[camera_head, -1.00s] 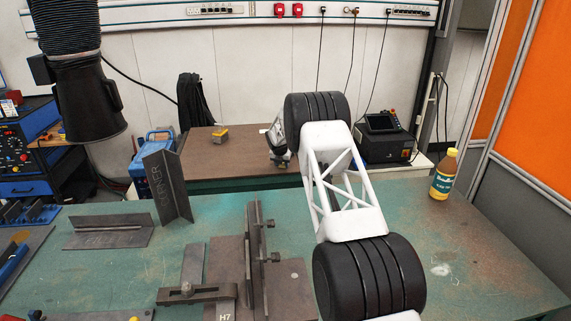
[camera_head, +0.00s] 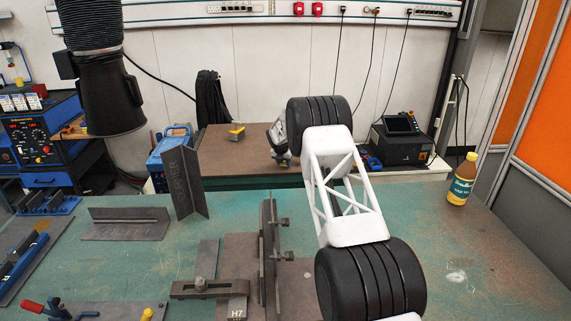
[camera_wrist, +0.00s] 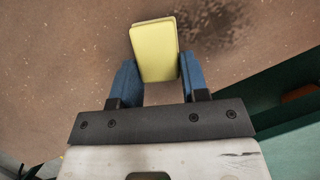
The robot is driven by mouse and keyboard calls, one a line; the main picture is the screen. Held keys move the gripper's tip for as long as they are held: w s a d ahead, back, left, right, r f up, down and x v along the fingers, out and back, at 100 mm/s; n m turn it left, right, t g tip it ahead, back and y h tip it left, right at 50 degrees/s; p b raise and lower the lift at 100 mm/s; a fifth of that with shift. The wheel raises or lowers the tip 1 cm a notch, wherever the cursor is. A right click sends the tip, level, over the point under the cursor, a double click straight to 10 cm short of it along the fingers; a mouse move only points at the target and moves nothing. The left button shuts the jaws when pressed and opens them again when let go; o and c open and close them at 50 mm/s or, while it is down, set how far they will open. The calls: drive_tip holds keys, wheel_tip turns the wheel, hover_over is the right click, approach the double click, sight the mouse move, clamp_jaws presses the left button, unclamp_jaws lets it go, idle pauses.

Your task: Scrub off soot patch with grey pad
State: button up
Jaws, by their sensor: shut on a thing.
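My gripper (camera_wrist: 158,75) has blue fingers and is shut on a pad (camera_wrist: 154,52) that shows a pale yellow face in the wrist view; no grey side of it shows there. The soot patch (camera_wrist: 213,24) is a dark, speckled smudge on the brown bench top (camera_wrist: 60,60), just to the right of the pad's upper end. I cannot tell whether the pad touches the bench. In the head view my gripper (camera_head: 281,155) is over the bench near its front edge. The held pad and the soot cannot be made out there.
A yellow-and-dark block (camera_head: 236,132) lies on the brown bench left of my gripper. A welding unit (camera_head: 401,138) stands at the bench's right. The green table (camera_head: 450,240) in front carries steel plates, an upright angle piece (camera_head: 181,183), a clamp bar (camera_head: 208,288) and a yellow bottle (camera_head: 461,179).

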sight(295, 165)
drive_tip(key=shift+d+f, duration=0.2)
drive_tip(key=shift+d, duration=2.5)
drive_tip(key=shift+d+r, duration=0.25)
drive_tip(key=shift+d, duration=0.5)
drive_tip(key=shift+d+f, duration=0.2)
drive_tip(key=shift+d, duration=0.1)
drive_tip(key=shift+d+r, duration=0.2)
drive_tip(key=shift+d, duration=0.3)
drive_tip(key=shift+d+f, duration=0.2)
drive_tip(key=shift+d+r, duration=0.2)
drive_tip(key=shift+d, duration=0.25)
drive_tip(key=shift+a+f, duration=0.25)
drive_tip(key=shift+a, duration=0.05)
drive_tip(key=shift+a+r, duration=0.25)
drive_tip(key=shift+a, duration=0.15)
drive_tip(key=shift+a+f, duration=0.2)
drive_tip(key=shift+a+r, duration=0.15)
drive_tip(key=shift+a, duration=0.5)
drive_tip(key=shift+a+f, duration=0.2)
drive_tip(key=shift+a, duration=2.05)
drive_tip(key=shift+a+r, duration=0.25)
drive_tip(key=shift+a, duration=0.45)
drive_tip(key=shift+a+f, duration=0.2)
drive_tip(key=shift+a, duration=0.2)
drive_tip(key=shift+a+r, duration=0.15)
drive_tip(key=shift+r, duration=4)
